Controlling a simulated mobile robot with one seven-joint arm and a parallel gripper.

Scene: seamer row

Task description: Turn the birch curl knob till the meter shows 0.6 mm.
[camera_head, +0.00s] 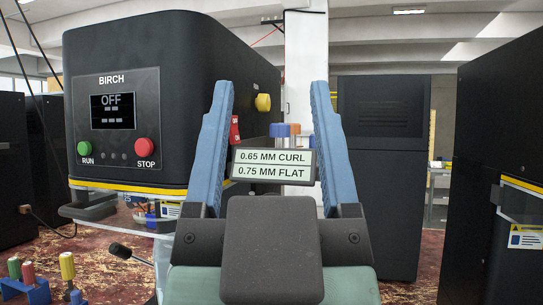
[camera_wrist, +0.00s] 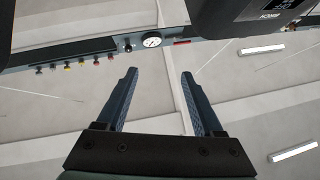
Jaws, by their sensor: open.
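The black BIRCH machine (camera_head: 215,60) stands at the left in the head view. Its display (camera_head: 112,110) reads OFF with dashes below. A yellow knob (camera_head: 263,102) sticks out of its right side; I see no label on it. A round white dial gauge (camera_wrist: 152,41) shows in the wrist view, too small to read. My gripper (camera_head: 273,88) is open, with blue fingers pointing up and apart from the knob. In the wrist view my gripper (camera_wrist: 158,74) has nothing between its fingers. In the head view the knob appears between the fingers, farther back.
A sign (camera_head: 273,165) reads 0.65 MM CURL and 0.75 MM FLAT. The machine front has a green RUN button (camera_head: 84,148) and a red STOP button (camera_head: 145,147). Coloured pegs (camera_head: 67,266) stand at lower left. Dark cabinets (camera_head: 380,160) stand behind and right.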

